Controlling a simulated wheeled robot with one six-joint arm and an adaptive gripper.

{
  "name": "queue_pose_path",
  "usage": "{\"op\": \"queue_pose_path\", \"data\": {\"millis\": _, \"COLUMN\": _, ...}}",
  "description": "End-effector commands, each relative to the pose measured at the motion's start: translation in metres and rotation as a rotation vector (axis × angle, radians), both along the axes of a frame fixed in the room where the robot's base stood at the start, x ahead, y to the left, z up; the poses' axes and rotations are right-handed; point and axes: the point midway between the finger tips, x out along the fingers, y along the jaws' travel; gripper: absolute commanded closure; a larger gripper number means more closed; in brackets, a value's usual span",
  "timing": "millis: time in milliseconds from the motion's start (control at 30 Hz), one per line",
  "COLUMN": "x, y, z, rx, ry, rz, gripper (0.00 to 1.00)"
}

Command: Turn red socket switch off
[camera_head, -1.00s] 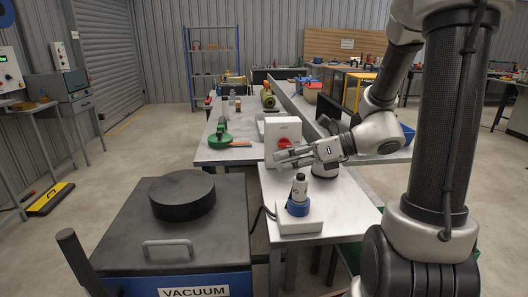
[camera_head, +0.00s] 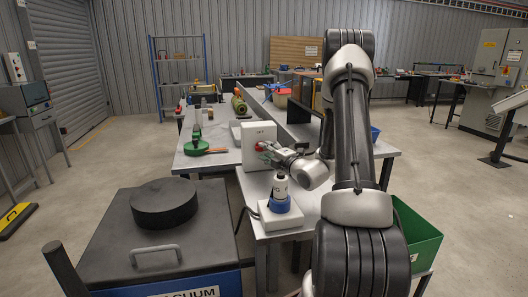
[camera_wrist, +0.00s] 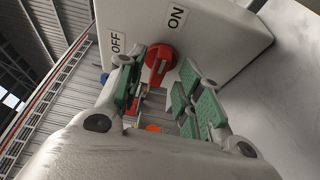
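The red switch knob (camera_wrist: 160,62) sits on the face of a white box (camera_wrist: 185,20), between an OFF label (camera_wrist: 116,43) and an ON label (camera_wrist: 175,17). In the wrist view its bar lies nearer the ON label. In the head view the white box (camera_head: 254,134) stands on the light table, and the red knob (camera_head: 261,146) is partly hidden by my gripper (camera_head: 270,150). In the wrist view my gripper (camera_wrist: 162,95) is open, its green-padded fingers apart, with the knob just beyond and between the tips. Contact cannot be told.
A blue and white socket piece (camera_head: 280,196) on a white block stands in front of the box. A black-topped vacuum unit (camera_head: 110,235) is at the lower left. A green bin (camera_head: 415,238) is at the right.

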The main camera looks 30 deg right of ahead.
Motion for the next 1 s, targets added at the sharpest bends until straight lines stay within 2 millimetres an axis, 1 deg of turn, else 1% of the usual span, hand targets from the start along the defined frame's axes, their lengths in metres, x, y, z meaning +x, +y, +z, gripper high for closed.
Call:
{"op": "queue_pose_path", "data": {"millis": 33, "x": 0.0058, "y": 0.0016, "z": 0.0002, "rx": -0.001, "ry": -0.001, "rz": 0.002, "gripper": 0.64}}
{"op": "queue_pose_path", "data": {"millis": 133, "x": 0.0123, "y": 0.0019, "z": 0.0005, "rx": -0.001, "ry": -0.001, "rz": 0.001, "gripper": 0.64}}
{"op": "queue_pose_path", "data": {"millis": 400, "x": 0.0143, "y": 0.002, "z": 0.0005, "rx": -0.001, "ry": -0.001, "rz": 0.0, "gripper": 0.64}}
{"op": "queue_pose_path", "data": {"millis": 467, "x": 0.0143, "y": 0.002, "z": 0.0005, "rx": -0.001, "ry": 0.0, "rz": 0.0, "gripper": 0.73}}
{"op": "queue_pose_path", "data": {"millis": 600, "x": 0.0142, "y": 0.0021, "z": 0.0005, "rx": -0.002, "ry": 0.0, "rz": 0.001, "gripper": 0.99}}
{"op": "queue_pose_path", "data": {"millis": 633, "x": 0.0141, "y": 0.0021, "z": 0.0004, "rx": -0.001, "ry": 0.0, "rz": 0.001, "gripper": 1.0}}
{"op": "queue_pose_path", "data": {"millis": 1000, "x": 0.0138, "y": 0.0023, "z": 0.0005, "rx": -0.035, "ry": 0.01, "rz": 0.001, "gripper": 1.0}}
